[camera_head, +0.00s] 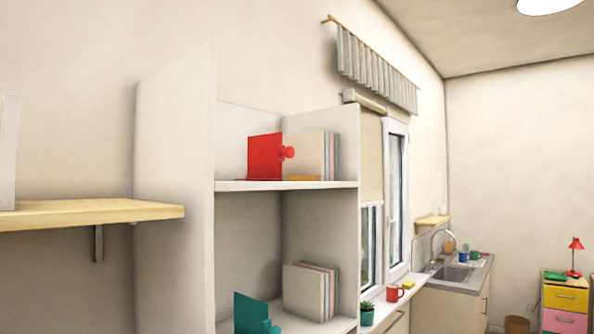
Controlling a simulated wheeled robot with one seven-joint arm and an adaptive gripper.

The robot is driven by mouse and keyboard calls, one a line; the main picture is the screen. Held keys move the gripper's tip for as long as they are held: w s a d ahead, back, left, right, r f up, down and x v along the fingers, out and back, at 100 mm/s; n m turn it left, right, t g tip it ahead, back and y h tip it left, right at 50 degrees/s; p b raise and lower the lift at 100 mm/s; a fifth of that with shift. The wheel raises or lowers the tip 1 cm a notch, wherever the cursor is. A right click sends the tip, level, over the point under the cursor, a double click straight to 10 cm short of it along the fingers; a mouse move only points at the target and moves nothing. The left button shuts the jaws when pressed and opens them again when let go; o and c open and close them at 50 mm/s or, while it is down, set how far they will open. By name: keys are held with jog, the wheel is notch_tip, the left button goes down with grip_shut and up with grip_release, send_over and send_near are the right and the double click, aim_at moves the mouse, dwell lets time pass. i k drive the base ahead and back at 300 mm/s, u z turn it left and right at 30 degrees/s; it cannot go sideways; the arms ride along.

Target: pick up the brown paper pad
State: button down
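I cannot make out a brown paper pad for certain in the head view. A small flat yellow-orange item (303,178) lies on the upper shelf (260,186) of the white bookcase, in front of upright beige books (305,153). I cannot tell what it is. A small brownish item (449,246) stands by the far sink, too small to identify. My gripper is not in view.
A red bookend (265,157) stands on the upper shelf and a teal one (250,314) below. A wooden wall shelf (90,213) juts out at left. The windowsill holds a plant (367,312) and red mug (393,293). A drawer unit (566,299) stands far right.

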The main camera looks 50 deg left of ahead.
aim_at(285, 177)
jog(key=u, duration=0.4)
jog(key=i, duration=1.2)
jog(key=u, duration=0.85)
